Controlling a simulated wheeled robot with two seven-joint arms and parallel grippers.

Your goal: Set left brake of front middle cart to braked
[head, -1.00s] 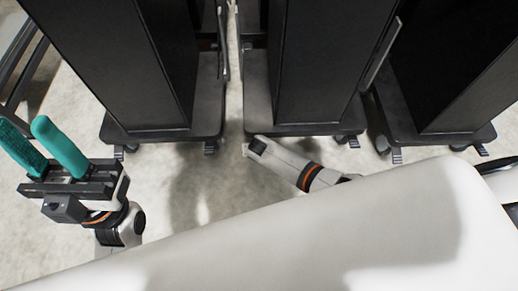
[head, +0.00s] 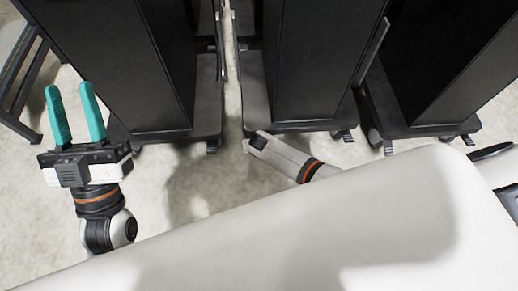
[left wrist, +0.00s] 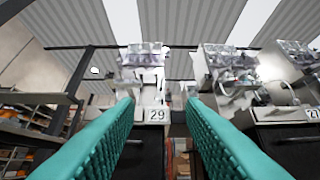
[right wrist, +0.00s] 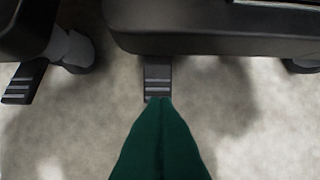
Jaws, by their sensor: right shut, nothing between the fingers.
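The front middle cart is a tall black cart (head: 310,70) on a dark base (head: 285,125), in the centre of the head view. In the right wrist view its left brake, a small ribbed dark pedal (right wrist: 157,78), sticks out below the base edge. My right gripper (right wrist: 160,100) is shut and empty, its green fingertips at the pedal's lower end; I cannot tell whether they touch it. The right arm hides this pedal in the head view. My left gripper (head: 70,90) is open and empty, fingers apart, beside the left cart.
A left cart (head: 130,70) and a right cart (head: 430,60) flank the middle one. The left cart's pedal (right wrist: 22,85) and wheel (right wrist: 72,50) are nearby. A dark frame (head: 20,90) stands at the far left. Pale floor lies in front.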

